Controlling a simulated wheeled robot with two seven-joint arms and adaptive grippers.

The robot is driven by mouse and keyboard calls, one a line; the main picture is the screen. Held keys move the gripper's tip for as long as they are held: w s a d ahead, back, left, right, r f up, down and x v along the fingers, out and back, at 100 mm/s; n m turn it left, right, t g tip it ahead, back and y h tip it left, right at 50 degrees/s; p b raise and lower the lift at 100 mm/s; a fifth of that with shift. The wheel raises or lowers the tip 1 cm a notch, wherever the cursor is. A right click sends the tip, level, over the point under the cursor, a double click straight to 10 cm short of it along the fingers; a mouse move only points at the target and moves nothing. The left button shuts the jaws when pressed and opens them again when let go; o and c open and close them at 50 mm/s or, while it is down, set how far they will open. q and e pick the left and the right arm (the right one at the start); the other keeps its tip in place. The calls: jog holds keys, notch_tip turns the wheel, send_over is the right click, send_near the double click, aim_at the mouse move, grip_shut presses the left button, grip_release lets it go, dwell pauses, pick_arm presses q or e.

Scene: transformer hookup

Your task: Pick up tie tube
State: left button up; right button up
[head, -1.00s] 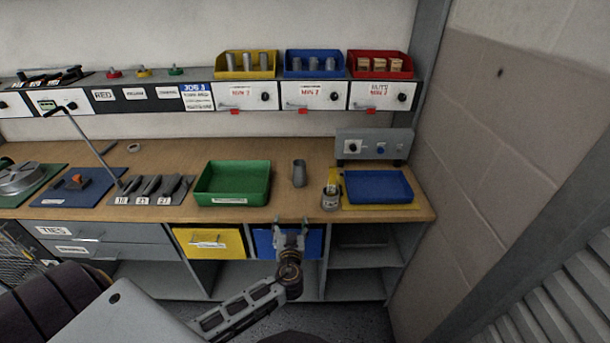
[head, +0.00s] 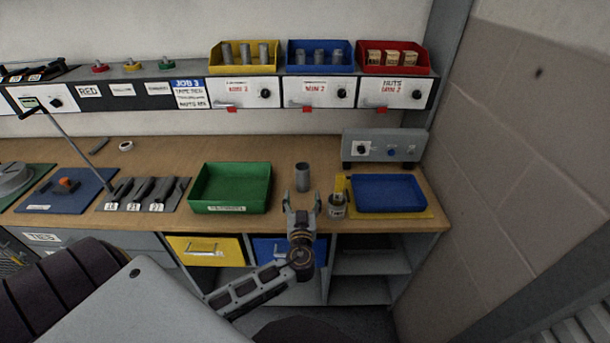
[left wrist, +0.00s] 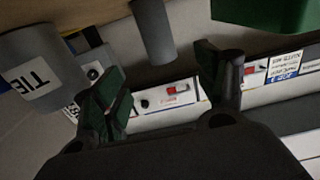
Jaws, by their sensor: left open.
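A grey can with a white label (head: 337,205) stands near the bench's front edge, left of the blue tray. My left gripper (head: 303,203) is open and empty at the bench's front edge, in front of the plain tube. Its spread fingers (left wrist: 162,72) touch neither one. My right gripper is out of view.
A green tray (head: 231,207) lies left of the plain tube, and a blue tray (head: 388,204) right of the can. A grey control box (head: 384,146) stands behind. Shelf bins hold several tubes. The bench behind the plain tube is clear.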

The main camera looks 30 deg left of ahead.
aim_at(303, 174)
pick_arm(q)
jog(key=shift+w+r, duration=0.25)
jog(key=shift+r, duration=0.05)
jog(key=shift+w+a, duration=0.15)
jog(key=shift+p+x, duration=0.5)
jog(key=shift+x, duration=1.45)
jog(key=shift+p+x, duration=0.3)
jog(key=shift+x, duration=1.3)
jog(key=shift+w+a+r, duration=0.1)
jog(key=shift+w+a, duration=0.15)
jog(key=shift+w, duration=0.15)
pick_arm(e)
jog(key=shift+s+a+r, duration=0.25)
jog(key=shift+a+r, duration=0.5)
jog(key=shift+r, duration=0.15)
pick_arm(q)
jog(key=shift+w+a, duration=0.1)
